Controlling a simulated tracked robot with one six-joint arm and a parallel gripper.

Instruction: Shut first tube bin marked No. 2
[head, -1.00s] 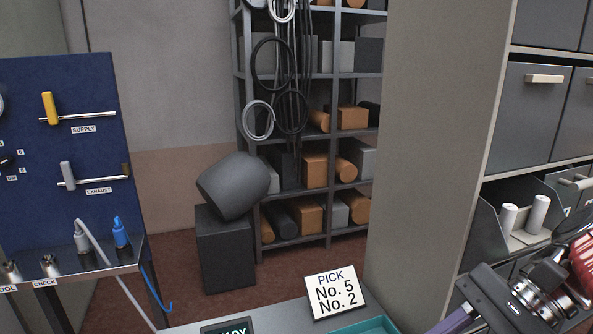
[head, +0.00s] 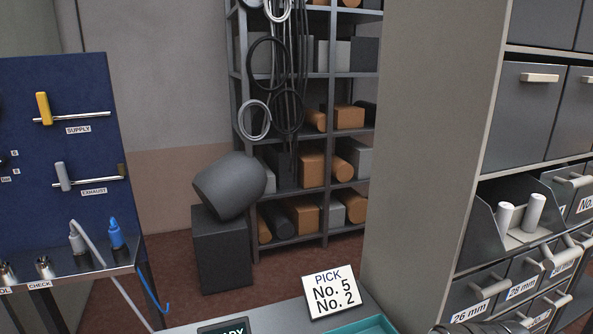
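A grey tube bin (head: 478,222) in the right-hand cabinet is tipped or pulled open, with two white tubes (head: 534,212) standing up in it. I cannot read a number on this bin. A small dark part of my arm shows at the bottom edge, right of centre. My gripper's fingers are not visible.
Shut drawers marked 26 mm (head: 468,312) and 28 mm (head: 521,287) have projecting handles below the open bin. A "PICK No. 5 No. 2" card (head: 334,293) stands beside a teal tray (head: 362,328). A beige panel (head: 425,130) stands left of the cabinet.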

